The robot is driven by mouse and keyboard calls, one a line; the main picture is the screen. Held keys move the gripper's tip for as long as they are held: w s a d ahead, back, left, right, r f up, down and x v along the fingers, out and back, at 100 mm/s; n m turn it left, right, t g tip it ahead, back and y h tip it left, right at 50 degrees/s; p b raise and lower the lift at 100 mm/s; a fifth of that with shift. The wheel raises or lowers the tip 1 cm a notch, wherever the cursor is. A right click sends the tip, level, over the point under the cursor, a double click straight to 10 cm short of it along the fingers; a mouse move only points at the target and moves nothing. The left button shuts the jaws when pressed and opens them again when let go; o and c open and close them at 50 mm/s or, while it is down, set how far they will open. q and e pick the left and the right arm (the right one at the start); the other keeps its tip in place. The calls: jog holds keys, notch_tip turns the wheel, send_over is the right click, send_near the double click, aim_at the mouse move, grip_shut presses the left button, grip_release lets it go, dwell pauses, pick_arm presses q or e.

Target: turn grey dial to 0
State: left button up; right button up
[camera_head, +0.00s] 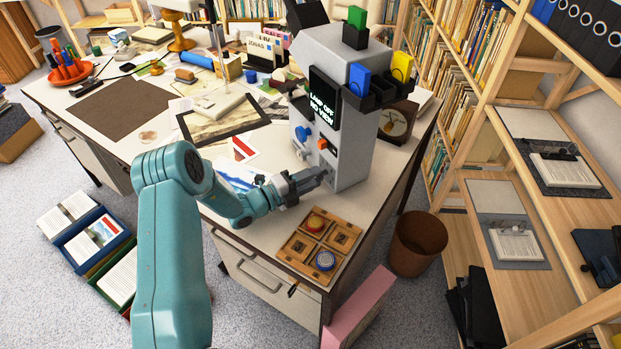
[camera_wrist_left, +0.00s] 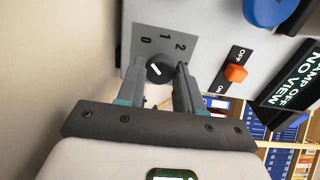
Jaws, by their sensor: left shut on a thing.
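The grey dial (camera_wrist_left: 158,70) sits on the front panel of a grey machine (camera_head: 352,150), with the marks 0, 1 and 2 around it. A short white line on it lies slanted; I cannot tell surely which mark it points to. My left gripper (camera_head: 325,174) is at the low part of the panel. In the left wrist view its fingers (camera_wrist_left: 159,78) stand on either side of the dial and are shut on it. The gripper hides the dial in the head view. My right gripper is not in view.
An orange switch (camera_wrist_left: 236,73) marked OFF and ON and a blue knob (camera_head: 303,134) are near the dial. The screen (camera_head: 323,100) reads LAMP OFF NO VIEW. A wooden tray (camera_head: 299,246) with red and blue round pieces lies in front of the machine.

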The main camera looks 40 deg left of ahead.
pick_arm(q)
jog(key=o, duration=1.1)
jog(key=shift+c, duration=0.2)
jog(key=shift+s+a, duration=0.1)
jog(key=v, duration=1.6)
jog(key=shift+b, duration=0.4)
jog(key=shift+s+a, duration=0.1)
